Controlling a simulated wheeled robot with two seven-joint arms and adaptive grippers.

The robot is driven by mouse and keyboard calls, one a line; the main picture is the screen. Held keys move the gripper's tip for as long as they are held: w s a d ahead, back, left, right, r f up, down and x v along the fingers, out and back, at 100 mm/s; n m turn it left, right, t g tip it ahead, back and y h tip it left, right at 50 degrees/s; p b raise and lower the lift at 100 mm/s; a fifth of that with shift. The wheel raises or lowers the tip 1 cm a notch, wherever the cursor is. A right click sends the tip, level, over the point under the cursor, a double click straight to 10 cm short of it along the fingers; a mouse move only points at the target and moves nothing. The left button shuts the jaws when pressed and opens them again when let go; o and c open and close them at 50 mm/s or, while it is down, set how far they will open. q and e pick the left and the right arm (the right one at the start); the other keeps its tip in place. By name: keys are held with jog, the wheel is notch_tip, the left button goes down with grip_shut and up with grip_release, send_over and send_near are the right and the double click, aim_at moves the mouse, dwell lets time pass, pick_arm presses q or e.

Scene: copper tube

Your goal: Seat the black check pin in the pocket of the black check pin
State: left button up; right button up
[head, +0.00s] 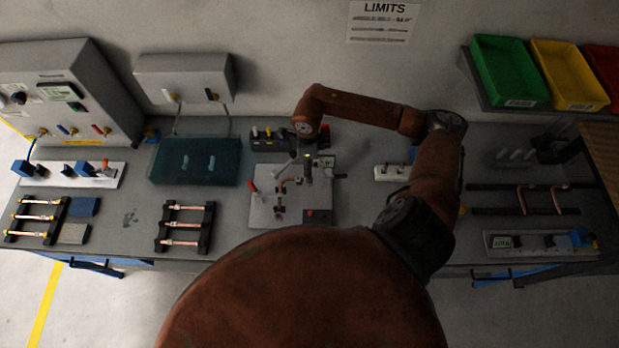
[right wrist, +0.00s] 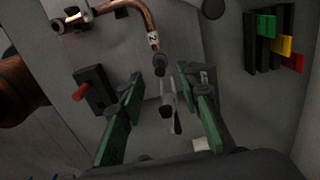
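My right gripper (head: 306,172) is over the light fixture plate (head: 262,209) in the head view. In the right wrist view its two green-padded fingers (right wrist: 159,82) are apart. A small grey and black part (right wrist: 168,104) shows in the gap, clear of both fingers. I cannot tell whether it is the black check pin. A bent copper tube (right wrist: 146,22) with a "2" label has a dark end just beyond the fingertips. A black holder (head: 262,145) stands behind the plate. In the wrist view it shows green, yellow and red tabs (right wrist: 285,45). I cannot make out the pin's pocket. My left gripper is out of view.
A red-handled clamp (right wrist: 93,88) stands left of the fingers, close to them. Racks of copper tubes (head: 184,226) and a teal tray (head: 160,163) lie to the left. A white block with fittings (head: 393,172) is to the right. Bench space between the rack and plate is clear.

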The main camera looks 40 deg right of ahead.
jog(key=f, duration=0.1)
jog(key=f+p, duration=0.1)
jog(key=f, duration=0.1)
jog(key=f+p, duration=0.1)
jog(key=f, duration=0.1)
jog(key=shift+s+d+f, duration=0.1)
jog(key=shift+s, duration=0.2)
jog(key=shift+f+p, duration=0.3)
jog(key=shift+f, duration=0.1)
jog(key=shift+w+f, duration=0.15)
grip_shut()
